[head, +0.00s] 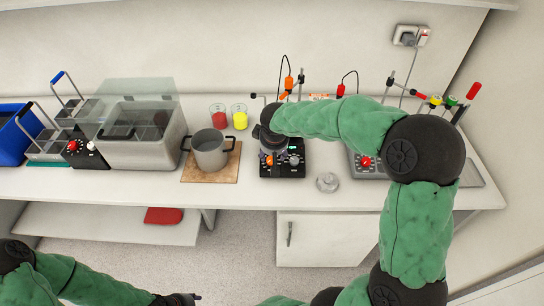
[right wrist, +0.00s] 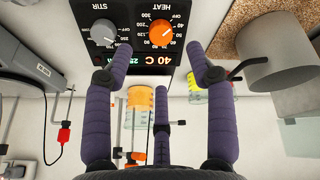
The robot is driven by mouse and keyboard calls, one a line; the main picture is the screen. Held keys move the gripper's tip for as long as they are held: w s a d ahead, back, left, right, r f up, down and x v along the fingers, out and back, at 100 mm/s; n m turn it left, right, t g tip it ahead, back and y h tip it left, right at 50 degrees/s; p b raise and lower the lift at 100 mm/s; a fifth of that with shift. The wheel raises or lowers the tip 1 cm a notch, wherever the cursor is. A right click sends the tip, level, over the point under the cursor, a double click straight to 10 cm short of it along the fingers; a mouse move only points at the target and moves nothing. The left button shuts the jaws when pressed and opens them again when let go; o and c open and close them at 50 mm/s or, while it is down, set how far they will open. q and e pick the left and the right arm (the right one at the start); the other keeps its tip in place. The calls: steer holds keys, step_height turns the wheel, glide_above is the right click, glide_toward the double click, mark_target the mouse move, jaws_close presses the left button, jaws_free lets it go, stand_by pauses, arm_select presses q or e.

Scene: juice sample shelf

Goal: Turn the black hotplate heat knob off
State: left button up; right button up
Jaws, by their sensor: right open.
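The black hotplate (head: 284,170) stands on the counter, with a beaker of orange liquid (right wrist: 140,100) on it. Its front panel fills the top of the right wrist view: the orange heat knob (right wrist: 161,32), the grey stir knob (right wrist: 103,34) and a lit display reading 40 C. The heat knob's exact pointer position is hard to read. My right gripper (right wrist: 160,58) is open and empty, its fingers spread to either side below the heat knob, not touching it. In the head view it hides part of the hotplate. My left gripper (head: 182,299) is at the bottom edge, away from the counter; its fingers are unclear.
A grey pot (head: 209,152) on a cork board (head: 200,176) stands left of the hotplate. A glass dish (head: 327,182) lies to its right, near the counter edge. Red and yellow beakers (head: 240,118) stand behind. A water bath (head: 145,150) is farther left.

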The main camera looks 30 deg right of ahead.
steer(key=v, duration=0.3)
steer(key=shift+s+r, duration=0.1)
steer(key=shift+r, duration=0.1)
stand_by(0.4)
